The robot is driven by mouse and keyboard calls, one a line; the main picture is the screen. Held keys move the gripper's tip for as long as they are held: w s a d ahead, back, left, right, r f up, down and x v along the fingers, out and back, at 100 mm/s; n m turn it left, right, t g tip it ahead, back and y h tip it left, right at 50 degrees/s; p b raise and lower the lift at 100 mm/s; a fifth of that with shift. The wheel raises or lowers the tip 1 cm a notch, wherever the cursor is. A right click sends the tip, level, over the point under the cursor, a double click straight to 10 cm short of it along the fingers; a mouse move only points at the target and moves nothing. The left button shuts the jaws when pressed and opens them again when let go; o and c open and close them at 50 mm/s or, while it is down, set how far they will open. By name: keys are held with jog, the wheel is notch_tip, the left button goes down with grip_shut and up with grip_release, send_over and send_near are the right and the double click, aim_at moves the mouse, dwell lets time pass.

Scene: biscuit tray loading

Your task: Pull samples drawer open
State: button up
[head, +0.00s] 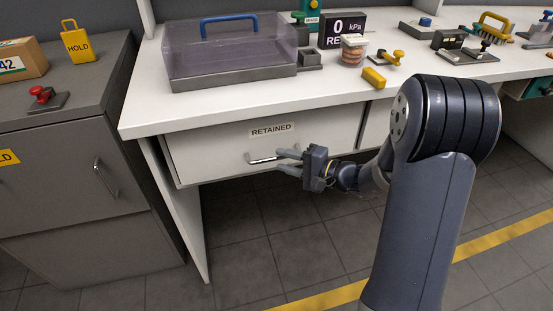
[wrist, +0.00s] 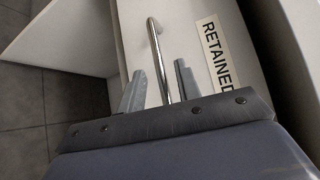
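The drawer (head: 215,154) under the white bench top has a label reading RETAINED (head: 271,130); no label reading samples is legible. It looks shut under the bench edge. Its silver bar handle (head: 260,159) also shows in the wrist view (wrist: 155,45). My gripper (head: 284,160) is at the right part of the handle. In the wrist view my gripper (wrist: 161,84) is open, with one finger on each side of the bar and a gap to both. The right end of the handle is hidden by my gripper.
A grey cabinet (head: 60,165) stands at the left. The floor in front of the drawer is clear.

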aim_at(279, 159)
jog(key=shift+x, duration=1.55)
grip_shut()
